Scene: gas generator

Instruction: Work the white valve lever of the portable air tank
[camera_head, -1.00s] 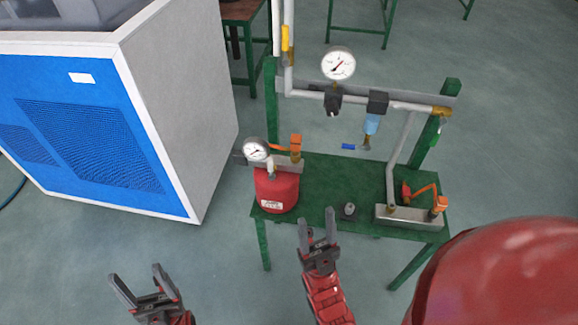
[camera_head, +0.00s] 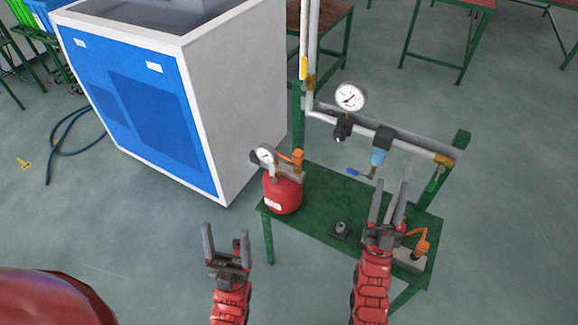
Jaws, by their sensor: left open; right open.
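The portable air tank (camera_head: 284,194) is a small red cylinder at the left end of the green table. A round white gauge (camera_head: 266,156) and a grey fitting sit on its top. A small pale part below the gauge (camera_head: 274,173) may be the white valve lever; it is too small to be sure. My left gripper (camera_head: 226,237) is open and empty, left of the tank and lower in the picture, apart from it. My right gripper (camera_head: 388,205) is open and empty, in front of the table's right part, well right of the tank. It hides part of the pipework.
The green table (camera_head: 318,195) also bears a small dark fitting (camera_head: 340,229) and an orange-handled valve (camera_head: 420,242). Pipes with a larger gauge (camera_head: 350,97) and a blue-bowled filter (camera_head: 379,154) rise behind. A blue and white cabinet (camera_head: 240,95) stands left of the tank.

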